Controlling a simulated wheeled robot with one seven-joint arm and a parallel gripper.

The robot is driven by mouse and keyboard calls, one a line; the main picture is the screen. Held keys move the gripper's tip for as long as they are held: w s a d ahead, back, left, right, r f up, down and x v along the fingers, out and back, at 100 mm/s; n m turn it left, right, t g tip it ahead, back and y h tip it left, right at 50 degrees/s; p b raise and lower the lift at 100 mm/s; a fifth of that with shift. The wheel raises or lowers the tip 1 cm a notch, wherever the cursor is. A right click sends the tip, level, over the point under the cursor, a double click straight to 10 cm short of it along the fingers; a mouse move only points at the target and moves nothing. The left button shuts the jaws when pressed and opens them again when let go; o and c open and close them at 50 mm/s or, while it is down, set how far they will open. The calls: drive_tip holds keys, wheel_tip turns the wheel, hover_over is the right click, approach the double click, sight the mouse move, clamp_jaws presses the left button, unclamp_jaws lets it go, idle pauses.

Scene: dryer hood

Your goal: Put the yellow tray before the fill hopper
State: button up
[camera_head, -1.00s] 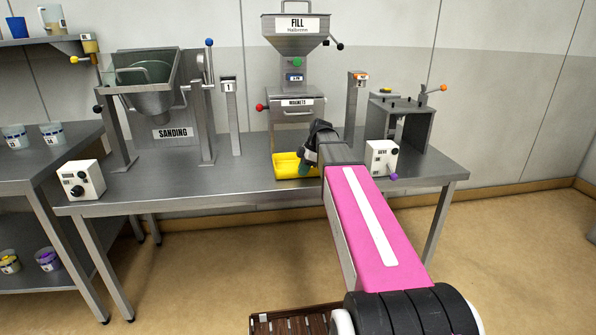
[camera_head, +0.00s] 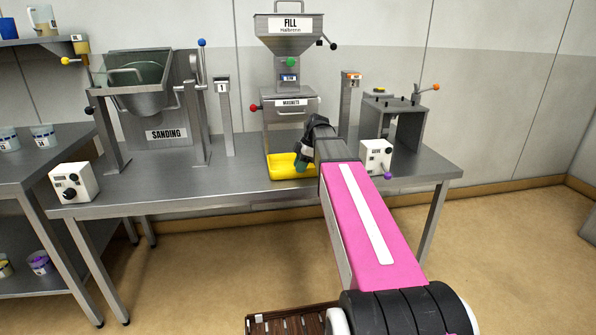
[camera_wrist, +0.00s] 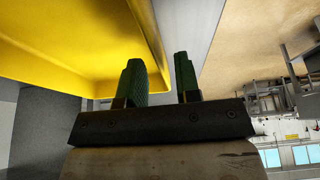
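The yellow tray (camera_head: 283,171) sits on the steel table below and in front of the fill hopper (camera_head: 290,35), close to the magnets box (camera_head: 290,108). My gripper (camera_head: 302,160) is at the tray's right side, and my arm hides that end. In the wrist view, the two green fingers (camera_wrist: 160,78) stand apart with a gap between them. The yellow tray (camera_wrist: 75,50) fills the upper left there, and its edge runs down toward the gap. The left finger overlaps the tray and the right finger is outside it. I see no clear contact.
The sanding unit (camera_head: 150,100) stands on the table at left, with a white control box (camera_head: 73,183) at the front left. Another white box (camera_head: 376,157) is just right of my gripper, beside a metal stand (camera_head: 395,120). The table's left middle is clear.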

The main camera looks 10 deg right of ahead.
drive_tip(key=v, duration=1)
drive_tip(key=shift+o, duration=0.5)
drive_tip(key=shift+a, duration=0.15)
idle(0.4)
